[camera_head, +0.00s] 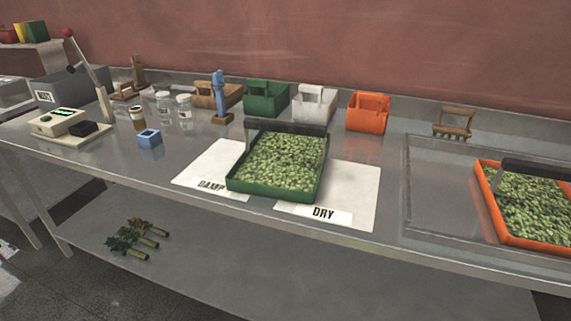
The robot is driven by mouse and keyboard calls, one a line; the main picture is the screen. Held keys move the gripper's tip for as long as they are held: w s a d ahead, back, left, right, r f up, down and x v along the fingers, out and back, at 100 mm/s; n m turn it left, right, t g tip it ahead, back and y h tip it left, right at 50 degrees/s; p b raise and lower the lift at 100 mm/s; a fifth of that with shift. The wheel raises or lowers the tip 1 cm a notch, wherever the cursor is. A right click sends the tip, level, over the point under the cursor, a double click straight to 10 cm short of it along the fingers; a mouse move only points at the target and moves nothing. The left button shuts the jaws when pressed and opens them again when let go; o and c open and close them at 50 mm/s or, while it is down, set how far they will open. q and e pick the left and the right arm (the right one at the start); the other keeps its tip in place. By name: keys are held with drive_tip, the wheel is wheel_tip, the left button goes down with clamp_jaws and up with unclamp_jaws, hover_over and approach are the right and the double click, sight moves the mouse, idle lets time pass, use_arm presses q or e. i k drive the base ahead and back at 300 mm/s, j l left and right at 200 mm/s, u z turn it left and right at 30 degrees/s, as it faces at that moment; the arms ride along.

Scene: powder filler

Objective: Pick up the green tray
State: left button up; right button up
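The green tray (232,186) is a shallow square tray full of green leafy bits. It sits near the front of the metal table, across a white sheet labelled "DAMP" (203,170) and a white sheet labelled "DRY" (355,195). A dark bar (286,127) runs along its back edge. Neither of my grippers shows in the head view.
An orange tray (498,229) of similar bits sits at the right. Green (266,98), white (314,103) and orange (368,112) bins stand along the back. A blue cube (149,139), jars (174,105) and a scale (62,123) are at left.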

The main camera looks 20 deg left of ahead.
sight(284, 161)
drive_tip(key=j+z, duration=1.5)
drive_tip(key=k, duration=0.05)
